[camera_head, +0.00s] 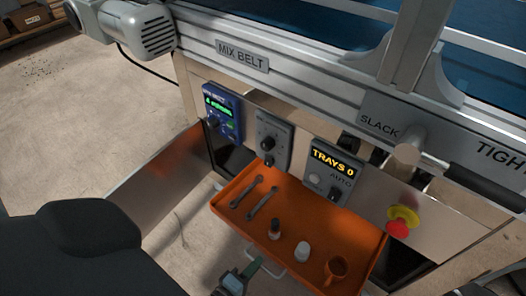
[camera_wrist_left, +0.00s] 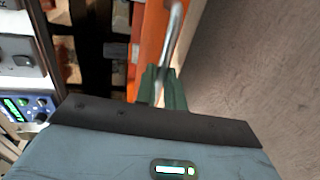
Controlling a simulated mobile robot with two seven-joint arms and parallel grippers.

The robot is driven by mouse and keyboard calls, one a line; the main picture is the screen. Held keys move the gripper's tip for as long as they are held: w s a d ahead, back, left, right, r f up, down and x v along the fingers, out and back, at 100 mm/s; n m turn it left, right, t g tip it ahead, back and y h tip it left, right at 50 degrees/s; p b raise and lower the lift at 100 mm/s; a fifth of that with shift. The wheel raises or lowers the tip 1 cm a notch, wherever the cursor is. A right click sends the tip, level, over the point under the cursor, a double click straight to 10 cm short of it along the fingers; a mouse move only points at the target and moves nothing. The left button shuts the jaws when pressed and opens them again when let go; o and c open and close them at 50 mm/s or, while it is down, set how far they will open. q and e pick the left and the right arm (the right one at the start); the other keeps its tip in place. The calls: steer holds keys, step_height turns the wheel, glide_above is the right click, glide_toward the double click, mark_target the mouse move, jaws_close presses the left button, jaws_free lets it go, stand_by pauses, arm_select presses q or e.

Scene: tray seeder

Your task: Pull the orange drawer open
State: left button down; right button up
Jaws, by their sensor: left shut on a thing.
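The orange drawer (camera_head: 250,212) stands pulled out below the control panels, its inside open to view. It holds two wrenches (camera_head: 258,203), a small dark-topped bottle (camera_head: 274,229), a white container (camera_head: 302,252) and an orange mug (camera_head: 336,269). Its metal bar handle (camera_head: 279,271) is on the front face. My left gripper (camera_head: 258,265) is at the drawer front, shut on the handle. In the left wrist view, the green fingers (camera_wrist_left: 163,76) close around the handle bar (camera_wrist_left: 172,38) beside the orange front (camera_wrist_left: 150,40). My right gripper is not in view.
Above the drawer are a blue control box (camera_head: 222,112), a grey knob box (camera_head: 272,138), a "TRAYS 0" display (camera_head: 333,165) and a red emergency button (camera_head: 400,228). A metal panel (camera_head: 160,185) projects at left. Open floor (camera_head: 75,130) lies further left.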

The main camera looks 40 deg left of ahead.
arm_select(q)
steer(key=shift+f+v, duration=0.25)
steer(key=shift+v, duration=0.85)
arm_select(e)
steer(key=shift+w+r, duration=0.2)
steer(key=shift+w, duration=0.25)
arm_select(q)
steer(key=c, duration=1.5)
jaws_free()
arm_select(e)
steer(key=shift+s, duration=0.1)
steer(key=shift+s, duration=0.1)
